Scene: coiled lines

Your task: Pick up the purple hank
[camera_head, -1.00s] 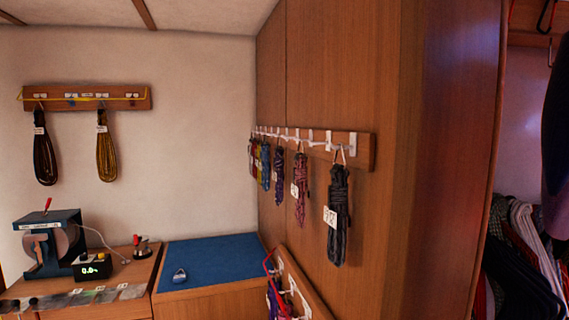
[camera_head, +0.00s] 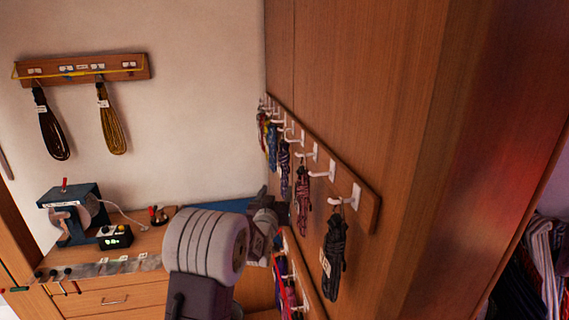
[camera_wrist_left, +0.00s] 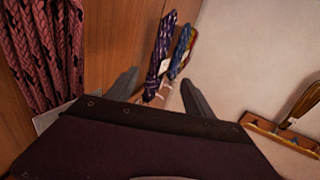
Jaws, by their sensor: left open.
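The purple hank (camera_head: 284,165) hangs from a white hook on the upper rail of the wooden wall, between a blue hank (camera_head: 272,148) and a pink hank (camera_head: 303,187). It also shows in the left wrist view (camera_wrist_left: 161,45), with a white tag, beyond and between the finger tips. My left gripper (camera_head: 277,214) is below the purple hank in the head view, partly hidden behind my forearm. In the left wrist view its two fingers (camera_wrist_left: 160,93) stand apart with nothing between them. My right gripper is in no view.
A black hank (camera_head: 334,258) hangs at the rail's near end. The pink hank (camera_wrist_left: 45,50) is close at left in the wrist view. A lower rail (camera_head: 308,285) with more hanks is under my left gripper. A balance-like blue device (camera_head: 70,210) stands on the bench.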

